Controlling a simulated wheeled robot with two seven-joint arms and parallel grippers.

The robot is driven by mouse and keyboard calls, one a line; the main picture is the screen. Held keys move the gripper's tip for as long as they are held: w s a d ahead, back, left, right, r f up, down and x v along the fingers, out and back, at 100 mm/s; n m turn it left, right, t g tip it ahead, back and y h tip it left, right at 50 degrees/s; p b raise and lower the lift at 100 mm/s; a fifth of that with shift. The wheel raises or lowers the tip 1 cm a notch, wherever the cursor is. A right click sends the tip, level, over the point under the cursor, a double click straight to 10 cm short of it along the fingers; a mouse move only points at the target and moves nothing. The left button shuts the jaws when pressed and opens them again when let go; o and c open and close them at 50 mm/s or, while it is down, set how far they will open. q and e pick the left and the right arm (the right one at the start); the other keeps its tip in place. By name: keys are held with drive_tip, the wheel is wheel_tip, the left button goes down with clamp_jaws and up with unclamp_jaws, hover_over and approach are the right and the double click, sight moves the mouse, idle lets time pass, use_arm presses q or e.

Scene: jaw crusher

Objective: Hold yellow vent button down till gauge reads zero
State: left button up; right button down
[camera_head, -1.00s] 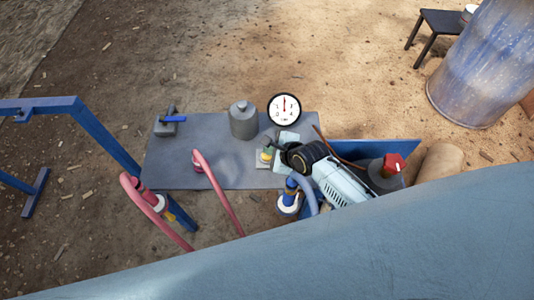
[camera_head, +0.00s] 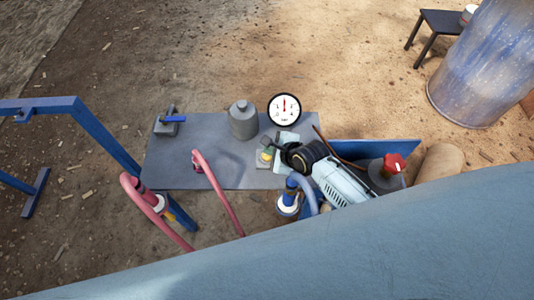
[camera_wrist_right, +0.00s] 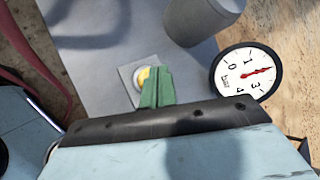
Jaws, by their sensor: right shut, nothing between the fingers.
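The yellow vent button (camera_head: 265,157) sits on a small pale square plate on the grey bench. It also shows in the right wrist view (camera_wrist_right: 143,76), partly hidden by my green fingertips. My right gripper (camera_head: 270,147) is shut and empty, with its fingertips (camera_wrist_right: 158,88) at the button. I cannot tell whether they touch or press it. The round white gauge (camera_head: 284,109) stands behind the button; in the right wrist view the gauge (camera_wrist_right: 246,75) has its red needle near mid-scale, between 1 and 3, well away from 0. My left gripper is out of view.
A grey cylinder (camera_head: 242,120) stands left of the gauge. A blue-handled valve (camera_head: 172,119) is at the bench's left end. Pink pipes (camera_head: 220,195) and a blue frame (camera_head: 110,145) are at left. A large blue surface (camera_head: 330,255) fills the foreground.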

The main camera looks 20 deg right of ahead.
sight(270, 157)
drive_tip(key=shift+f, duration=0.15)
drive_tip(key=shift+f, duration=0.3)
idle(0.4)
drive_tip(key=shift+f+b, duration=0.3)
drive_tip(key=shift+f, duration=0.2)
idle(0.4)
drive_tip(key=shift+f, duration=0.1)
idle(1.4)
idle(1.6)
drive_tip(key=shift+r+p, duration=1.05)
drive_tip(key=shift+p, duration=0.15)
wheel_tip(270, 157, up, 5)
drive_tip(key=p, duration=0.5)
drive_tip(key=shift+p, duration=0.4)
